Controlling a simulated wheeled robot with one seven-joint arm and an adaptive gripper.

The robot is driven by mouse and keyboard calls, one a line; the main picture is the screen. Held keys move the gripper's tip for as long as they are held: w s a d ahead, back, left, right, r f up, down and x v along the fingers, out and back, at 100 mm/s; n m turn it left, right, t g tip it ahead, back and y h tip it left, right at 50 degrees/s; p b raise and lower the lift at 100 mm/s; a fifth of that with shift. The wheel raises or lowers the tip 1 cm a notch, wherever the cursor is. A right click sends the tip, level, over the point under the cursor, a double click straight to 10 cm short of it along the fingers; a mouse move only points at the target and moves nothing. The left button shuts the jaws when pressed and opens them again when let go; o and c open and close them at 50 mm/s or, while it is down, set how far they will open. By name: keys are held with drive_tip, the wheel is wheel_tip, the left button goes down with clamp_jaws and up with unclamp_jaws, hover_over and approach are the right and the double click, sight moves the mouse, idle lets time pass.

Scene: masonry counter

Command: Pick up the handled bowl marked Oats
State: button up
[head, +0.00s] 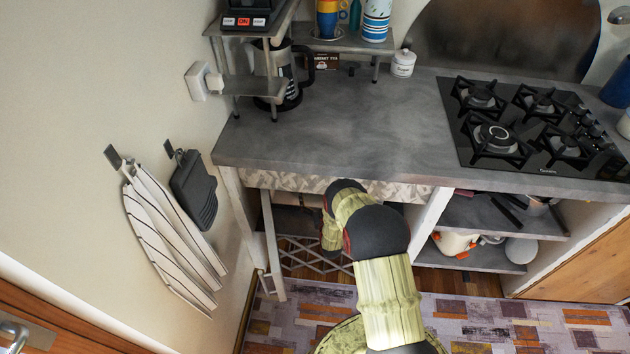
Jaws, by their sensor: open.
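I cannot make out a handled bowl marked Oats in the head view. My arm reaches down and forward into the open space under the counter (330,145). Its far end dips behind the front edge there, and my gripper at its tip does not show. A small white lidded jar (403,64) with a dark label I cannot read stands on the counter's back edge.
A gas hob (535,125) fills the counter's right. A coffee maker (290,75) and a raised shelf (345,41) with cups stand at back left. Below right, a shelf holds a white pot (455,244) with orange handles. The counter's middle is clear.

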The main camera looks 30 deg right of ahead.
drive_tip(key=b+x, duration=0.3)
drive_tip(key=x, duration=0.3)
drive_tip(key=shift+w, duration=0.35)
drive_tip(key=shift+c, duration=0.8)
clamp_jaws()
idle(0.5)
idle(0.7)
drive_tip(key=shift+r, duration=0.1)
